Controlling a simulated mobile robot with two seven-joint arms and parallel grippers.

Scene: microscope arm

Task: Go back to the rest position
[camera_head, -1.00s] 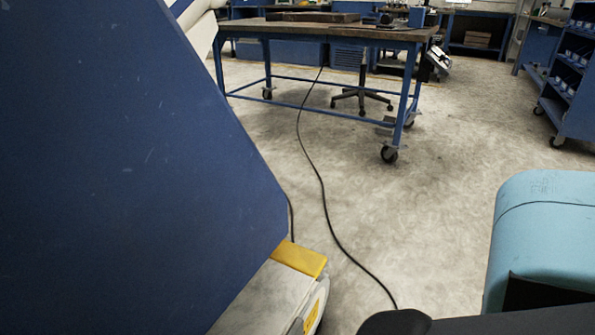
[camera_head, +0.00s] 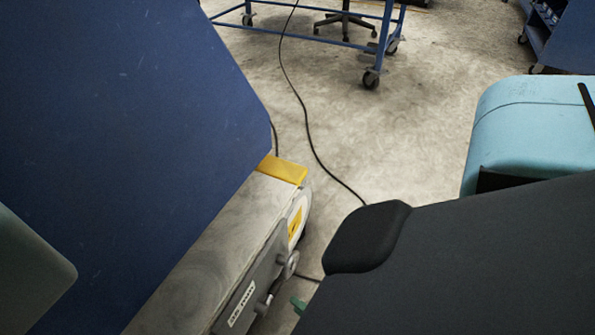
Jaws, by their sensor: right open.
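At the right edge, a thin black bar, which seems to be part of my right gripper (camera_head: 587,105), shows over the teal rounded block. The rest of this gripper is cut off by the frame, and I see nothing held in it. My left gripper is not in view. The task line names no object to handle.
A large blue panel (camera_head: 120,120) fills the left. Beside it is a grey cabinet top (camera_head: 215,250) with a yellow corner (camera_head: 282,169). The teal block (camera_head: 530,125) stands right, above a big dark surface (camera_head: 470,265). A cable (camera_head: 309,130) crosses open floor towards a wheeled table (camera_head: 330,43).

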